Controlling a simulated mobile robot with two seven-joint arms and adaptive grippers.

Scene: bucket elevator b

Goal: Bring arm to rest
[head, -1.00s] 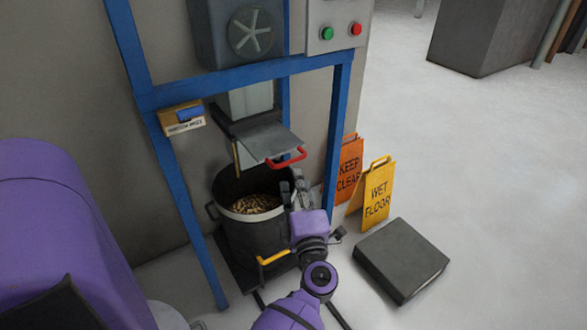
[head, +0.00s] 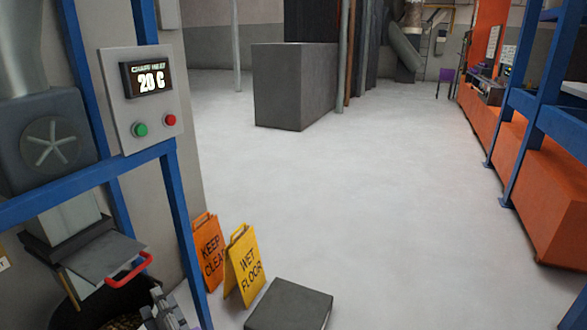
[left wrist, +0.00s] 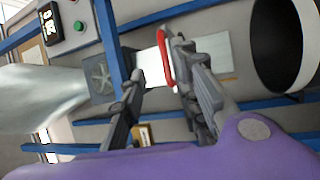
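My left gripper (head: 165,308) shows only in part at the bottom of the head view, below the red handle (head: 130,270) of the grey slide plate (head: 95,257). In the left wrist view its fingers (left wrist: 155,62) stand apart with nothing gripped between them. The red handle (left wrist: 165,58) shows close by the tip of one finger; I cannot tell whether they touch. The dark bucket (head: 72,312) is under the chute, mostly cut off by the frame's lower edge. Its pale rim (left wrist: 309,50) shows in the left wrist view. My right gripper is not in view.
A blue frame (head: 185,230) carries a control panel (head: 143,98) reading 20 C. An orange sign (head: 208,250), a yellow wet-floor sign (head: 244,265) and a low dark block (head: 290,305) stand beside it. Open floor lies beyond, with orange cabinets (head: 520,170) at right.

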